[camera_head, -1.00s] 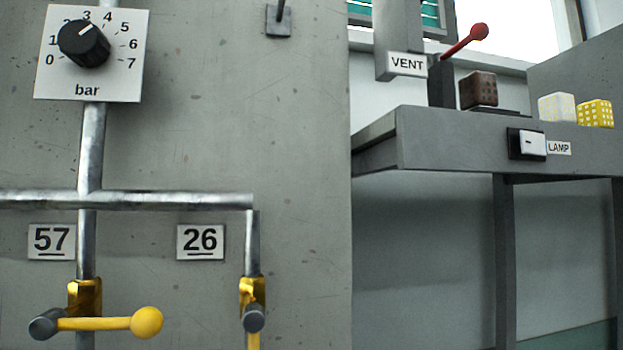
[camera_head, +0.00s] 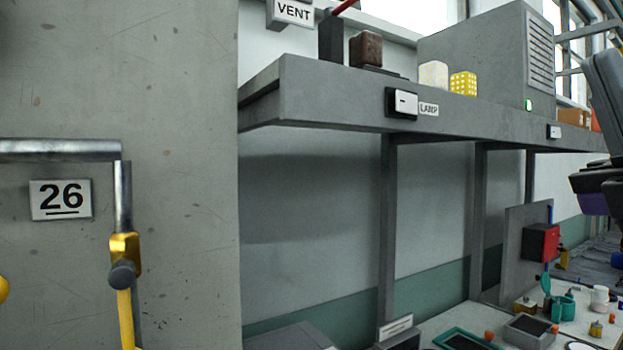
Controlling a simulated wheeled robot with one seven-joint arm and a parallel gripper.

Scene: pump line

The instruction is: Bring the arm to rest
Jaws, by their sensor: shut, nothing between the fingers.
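My gripper's fingers do not show in the head view. A dark grey and black shape with a purple lower part (camera_head: 592,203) stands at the right edge, cut off by the frame. I cannot tell whether it belongs to my arm.
A concrete panel (camera_head: 190,200) with a yellow-handled valve (camera_head: 124,275) and plate 26 (camera_head: 60,200) fills the left. A grey shelf (camera_head: 330,95) carries a brown block (camera_head: 365,50) and the LAMP switch (camera_head: 401,103). Below right, a low bench holds trays (camera_head: 466,341) and small parts.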

